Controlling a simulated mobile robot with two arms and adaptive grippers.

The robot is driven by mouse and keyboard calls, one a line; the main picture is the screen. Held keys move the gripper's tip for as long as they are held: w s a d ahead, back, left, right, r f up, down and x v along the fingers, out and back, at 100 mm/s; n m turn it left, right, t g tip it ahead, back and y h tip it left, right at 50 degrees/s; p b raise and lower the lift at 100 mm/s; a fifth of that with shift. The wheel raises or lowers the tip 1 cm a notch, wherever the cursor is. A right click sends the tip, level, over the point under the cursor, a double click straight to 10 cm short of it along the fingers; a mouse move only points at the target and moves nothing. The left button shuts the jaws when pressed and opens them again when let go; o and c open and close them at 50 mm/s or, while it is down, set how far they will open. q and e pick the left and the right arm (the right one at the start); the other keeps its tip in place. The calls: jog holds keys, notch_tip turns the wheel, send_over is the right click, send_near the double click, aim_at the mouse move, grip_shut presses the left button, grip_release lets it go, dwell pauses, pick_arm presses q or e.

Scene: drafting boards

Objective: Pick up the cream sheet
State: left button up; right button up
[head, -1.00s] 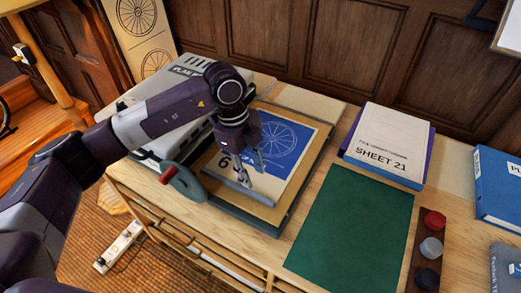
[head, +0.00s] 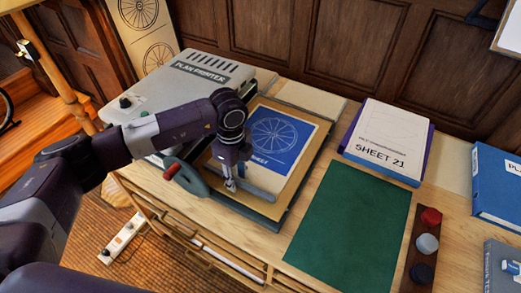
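A sheet with a blue wheel print and a cream lower part (head: 262,178) lies on the brown board by the printer. Its lower left is partly hidden by my arm and a grey bar (head: 258,190) across its front edge. My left gripper (head: 231,184) points down at this lower left part, near the bar. Its fingertips look close together; I cannot tell whether they touch the sheet or hold anything. Another pale sheet, marked SHEET 21 (head: 385,140), lies on a purple and blue stack at the right. My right gripper is not in view.
The plan printer (head: 195,75) stands behind my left arm. A green mat (head: 350,225) is bare. A rack with several round knobs (head: 426,243) and blue binders (head: 498,185) are at the right.

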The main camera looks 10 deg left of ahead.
pick_arm(q)
grip_shut()
dwell(0.3)
